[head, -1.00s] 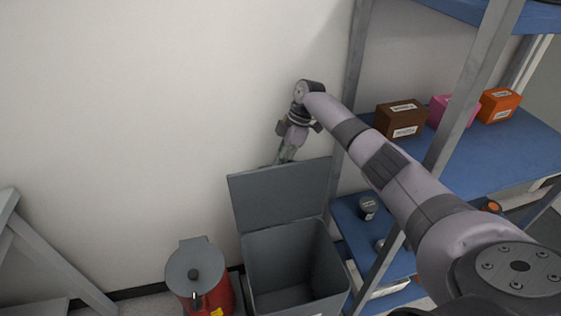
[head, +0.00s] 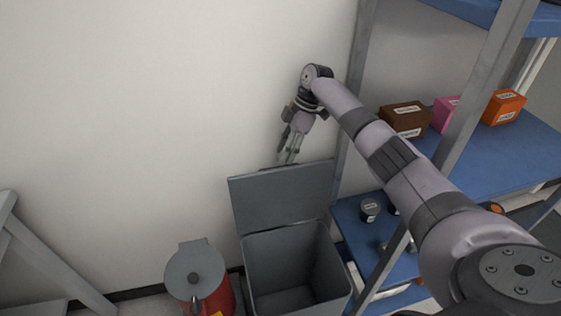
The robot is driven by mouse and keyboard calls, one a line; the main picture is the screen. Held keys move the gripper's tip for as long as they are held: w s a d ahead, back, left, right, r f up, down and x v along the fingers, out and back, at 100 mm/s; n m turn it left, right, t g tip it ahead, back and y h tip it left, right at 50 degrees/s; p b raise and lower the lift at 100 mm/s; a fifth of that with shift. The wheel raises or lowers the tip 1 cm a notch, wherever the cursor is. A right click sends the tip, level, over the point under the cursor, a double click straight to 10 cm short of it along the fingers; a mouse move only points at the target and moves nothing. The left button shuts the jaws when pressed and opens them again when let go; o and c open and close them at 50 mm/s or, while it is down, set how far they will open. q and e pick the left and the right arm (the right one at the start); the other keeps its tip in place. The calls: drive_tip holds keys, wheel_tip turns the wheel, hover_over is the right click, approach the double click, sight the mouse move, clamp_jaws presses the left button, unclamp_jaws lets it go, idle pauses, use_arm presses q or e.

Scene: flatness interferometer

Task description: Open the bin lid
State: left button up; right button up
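The grey bin (head: 292,270) stands on the floor against the wall, with its empty inside showing. Its lid (head: 281,197) is open and stands up at the back of the bin. My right gripper (head: 288,156) is behind and just above the lid's top edge, near the wall. Its fingers point down; the fingertips are small and partly hidden by the lid, so I cannot tell whether they are apart or touching the lid. My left gripper is not in view.
A red can with a grey lid (head: 197,278) stands just left of the bin. A blue-shelved rack (head: 490,165) stands close on the right, bearing brown (head: 406,117), pink and orange boxes. A grey frame (head: 45,255) is at lower left. The wall above the bin is bare.

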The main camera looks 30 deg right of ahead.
drive_tip(key=v, duration=0.7)
drive_tip(key=shift+s, duration=0.15)
idle(0.3)
